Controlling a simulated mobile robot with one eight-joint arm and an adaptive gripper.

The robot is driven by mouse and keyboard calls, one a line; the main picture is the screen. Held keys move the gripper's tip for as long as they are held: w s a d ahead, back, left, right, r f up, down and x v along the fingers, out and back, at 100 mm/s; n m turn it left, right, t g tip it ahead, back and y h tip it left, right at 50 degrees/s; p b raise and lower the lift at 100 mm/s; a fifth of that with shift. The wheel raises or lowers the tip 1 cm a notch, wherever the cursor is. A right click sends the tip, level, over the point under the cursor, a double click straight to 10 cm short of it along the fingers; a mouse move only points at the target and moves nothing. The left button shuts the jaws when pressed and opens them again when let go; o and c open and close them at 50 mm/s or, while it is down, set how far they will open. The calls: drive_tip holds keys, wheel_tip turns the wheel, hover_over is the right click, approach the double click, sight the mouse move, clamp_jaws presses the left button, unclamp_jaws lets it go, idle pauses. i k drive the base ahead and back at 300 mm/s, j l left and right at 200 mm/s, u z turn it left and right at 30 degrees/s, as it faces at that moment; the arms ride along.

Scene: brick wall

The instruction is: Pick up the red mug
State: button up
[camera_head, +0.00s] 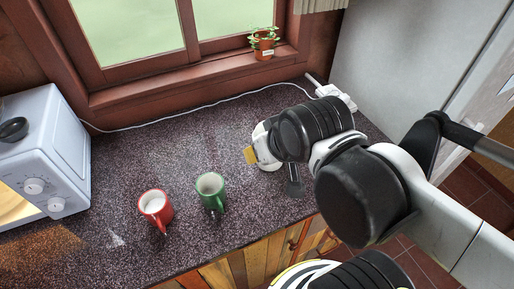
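The red mug (155,206) stands upright on the dark speckled countertop (130,165), near its front edge. Its opening faces up, its inside is pale, and its handle points toward the front edge. My gripper (256,154) is to the right of the mug and farther back over the counter, clearly apart from it. A yellowish pad shows at its left end. My arm hides much of the gripper, so its opening cannot be made out. Nothing is seen held in it.
A green mug (211,191) stands close to the right of the red mug. A white microwave (45,150) is at the left. A potted plant (264,44) sits on the windowsill. A white cable (190,112) runs along the back. Bare counter lies behind the mugs.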

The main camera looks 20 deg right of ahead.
sight(162, 217)
drive_tip(key=k+z, duration=0.45)
drive_tip(key=k, duration=0.55)
